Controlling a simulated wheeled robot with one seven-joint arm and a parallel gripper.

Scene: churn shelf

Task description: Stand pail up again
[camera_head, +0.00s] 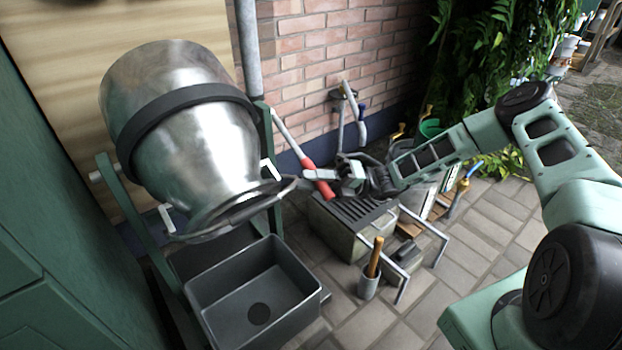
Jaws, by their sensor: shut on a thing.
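The pail looks to be the big shiny metal vessel (185,150) with a dark band. It hangs tilted in a green frame (140,220), mouth pointing down and to the right above a dark grey basin (205,320). A pale lever with a red grip (308,163) slants down to the right from beside the frame. My gripper (330,180) is at the red grip, shut on it as far as I can see. The fingertips are small and partly hidden.
A slatted grey box (335,235) stands below my gripper, with metal rails (428,228) beside it. A grey cup (368,286) holds a wooden-handled tool. A green bucket (430,128) stands farther back by the brick wall (310,60).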

